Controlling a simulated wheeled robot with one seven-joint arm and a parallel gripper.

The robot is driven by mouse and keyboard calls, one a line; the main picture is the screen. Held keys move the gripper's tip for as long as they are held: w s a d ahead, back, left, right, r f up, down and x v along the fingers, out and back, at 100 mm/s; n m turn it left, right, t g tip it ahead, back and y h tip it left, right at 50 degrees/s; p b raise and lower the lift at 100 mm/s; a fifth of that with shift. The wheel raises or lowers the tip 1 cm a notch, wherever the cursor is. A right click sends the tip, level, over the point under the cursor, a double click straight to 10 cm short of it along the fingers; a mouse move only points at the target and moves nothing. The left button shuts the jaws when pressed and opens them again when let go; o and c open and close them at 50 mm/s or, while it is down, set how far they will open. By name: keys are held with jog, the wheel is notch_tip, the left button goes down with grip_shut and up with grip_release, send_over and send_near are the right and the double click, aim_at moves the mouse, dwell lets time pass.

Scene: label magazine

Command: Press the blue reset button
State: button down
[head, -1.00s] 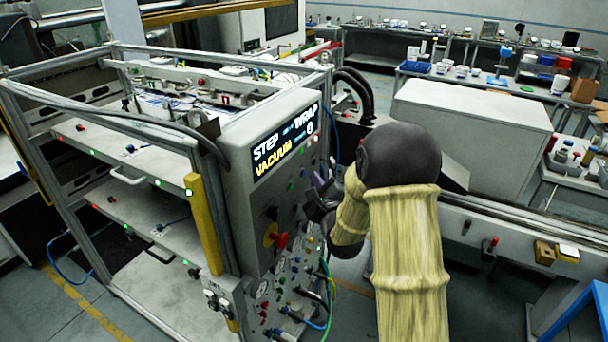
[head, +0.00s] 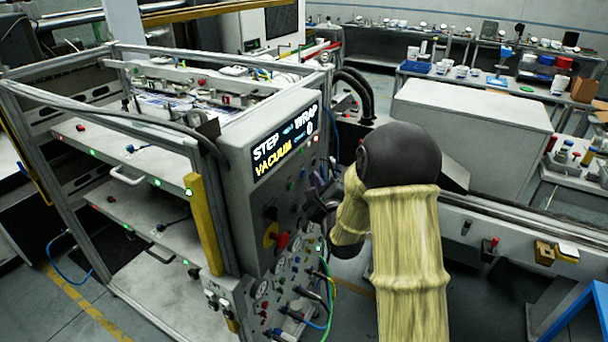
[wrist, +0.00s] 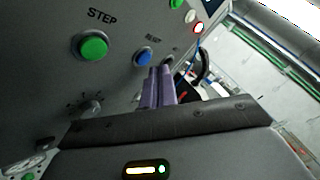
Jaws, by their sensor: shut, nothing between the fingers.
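The blue reset button (wrist: 143,57) sits on the grey control panel in the wrist view, below a small label that appears to read RESET. A larger green button (wrist: 92,46) under the word STEP is to its left. My gripper (wrist: 160,70) has its purple-grey fingers shut and empty. In the wrist view the fingertips lie just below and right of the blue button; I cannot tell whether they touch the panel. In the head view my gripper (head: 316,190) is at the panel's face, partly hidden by my arm, and the blue button cannot be made out clearly.
The control panel (head: 238,165) has a display, a red knob (head: 281,240) on yellow, and gauges with hoses below. A dial (wrist: 88,106) is below the green button. A lit red button (wrist: 198,28) is at the upper right. A white cabinet (head: 470,125) stands behind my arm.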

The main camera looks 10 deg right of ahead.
jog(key=shift+w+a, duration=0.1)
jog(key=shift+w+a+b, duration=0.15)
jog(key=shift+a+b, duration=0.1)
jog(key=shift+b, duration=0.05)
jog(key=shift+w+a, duration=0.2)
jog(key=shift+a, duration=0.15)
dwell(1.2)
jog(key=shift+s+d+b, duration=0.45)
jog(key=shift+d+b, duration=0.15)
jog(key=shift+d, duration=0.05)
jog(key=s+d, duration=0.1)
jog(key=d, duration=0.1)
jog(key=s+d+b, duration=0.1)
jog(key=s+d, duration=0.1)
dwell(0.6)
